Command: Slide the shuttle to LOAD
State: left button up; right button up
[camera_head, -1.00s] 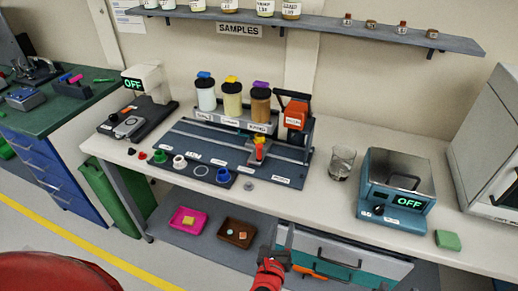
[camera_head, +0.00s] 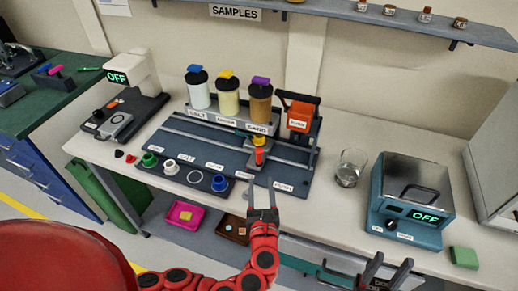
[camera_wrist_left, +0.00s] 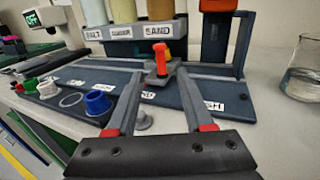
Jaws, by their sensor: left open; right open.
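The shuttle, a small block with an upright red and yellow handle (camera_head: 259,156), sits on the grey rails of a dark track board (camera_head: 215,148), towards its right part. Printed labels run along the board's front, too small to read surely, so I cannot tell which marks LOAD. My left gripper (camera_head: 262,187) is open and empty at the board's front edge, short of the handle. In the left wrist view the handle (camera_wrist_left: 162,60) stands ahead, between the lines of the open fingers and apart from them. My right gripper (camera_head: 391,262) is open at the bench's front edge, lower right.
Three lidded jars (camera_head: 229,95) stand in a rack behind the track, with an orange-faced unit (camera_head: 299,117) at its right. Coloured cups (camera_head: 219,183) line a strip at front left. A glass beaker (camera_head: 350,168) and a blue device (camera_head: 412,195) showing OFF stand to the right.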

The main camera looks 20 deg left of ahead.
aim_at(259, 156)
pick_arm(q)
jog(key=p+x, duration=0.2)
jog(key=x, duration=1)
jog(key=shift+w+a+p, duration=0.1)
jog(key=shift+w+p, duration=0.2)
jog(key=shift+w, duration=0.05)
grip_shut()
dwell(0.7)
